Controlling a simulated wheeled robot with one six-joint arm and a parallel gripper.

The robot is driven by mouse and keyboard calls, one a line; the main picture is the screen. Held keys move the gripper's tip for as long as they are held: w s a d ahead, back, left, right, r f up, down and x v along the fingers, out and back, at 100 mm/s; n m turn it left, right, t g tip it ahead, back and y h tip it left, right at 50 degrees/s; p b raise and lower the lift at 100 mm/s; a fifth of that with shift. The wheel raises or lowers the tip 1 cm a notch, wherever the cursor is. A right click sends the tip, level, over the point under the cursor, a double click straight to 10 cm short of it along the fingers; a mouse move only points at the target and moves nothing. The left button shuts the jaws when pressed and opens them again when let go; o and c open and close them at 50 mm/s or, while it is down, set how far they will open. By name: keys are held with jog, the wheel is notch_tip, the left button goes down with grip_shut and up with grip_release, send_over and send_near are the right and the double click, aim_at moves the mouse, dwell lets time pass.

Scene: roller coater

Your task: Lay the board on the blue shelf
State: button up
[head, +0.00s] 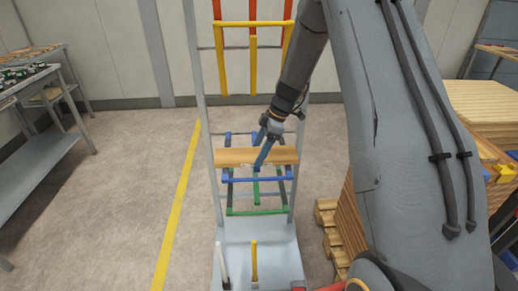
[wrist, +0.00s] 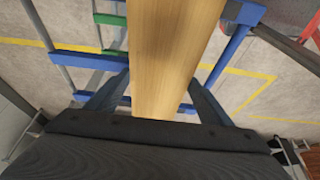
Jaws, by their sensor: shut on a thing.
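The board (head: 232,157) is a flat, light wooden plank lying crosswise, roughly level, in the rack in the head view. In the wrist view the board (wrist: 172,45) runs away between the two fingers. My gripper (head: 263,155) is shut on the board near its middle; its fingers also show in the wrist view (wrist: 158,97) on both sides of it. The blue shelf (head: 240,180) is an open frame of blue bars; its bars also show in the wrist view (wrist: 230,46). The board appears over this frame, between its front and back bars. I cannot tell whether they touch.
Green bars (head: 258,212) form a lower level of the rack, and yellow and red bars (head: 252,23) a higher one. Grey uprights (head: 208,130) flank the board. Stacked wood (head: 345,215) stands close on the right. The floor left of the yellow line (head: 180,200) is clear up to the benches.

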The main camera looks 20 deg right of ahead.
jog(key=shift+f, duration=0.15)
jog(key=o, duration=1.3)
jog(key=shift+r, duration=0.2)
jog(key=w+b+v, duration=0.1)
jog(key=b+v, duration=0.3)
jog(key=v, duration=0.7)
jog(key=s+a+f+m+h, duration=0.2)
jog(key=s+m, duration=0.6)
jog(key=s, duration=0.6)
jog(key=s+a+f+m+h, duration=0.2)
jog(key=s+m, duration=0.5)
jog(key=s, duration=0.8)
jog(key=shift+s+a+f+m, duration=0.15)
jog(key=shift+s+f+m, duration=0.05)
jog(key=shift+m, duration=0.2)
